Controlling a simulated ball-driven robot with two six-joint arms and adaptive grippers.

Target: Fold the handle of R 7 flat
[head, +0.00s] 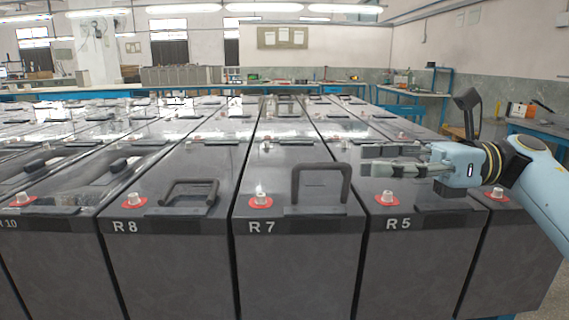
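Battery R 7 (300,258) stands in the front row at the centre of the head view, with its label on the front face. Its dark handle (322,167) stands up from the front of the lid as a square loop. My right gripper (371,160) is to the right of the handle, above battery R 5 (415,255), with its fingers pointing left towards the handle. Its fingertips look close to the handle, but the gap cannot be judged exactly. Nothing shows held in it. How far its fingers are apart is unclear from this angle. My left gripper is not in view.
Battery R 8 (165,265) stands to the left, its handle (189,185) raised less than that of R 7. Red-ringed terminals (260,200) stick up from the lids. More battery rows extend behind. The air above the lids left of R 7 is free.

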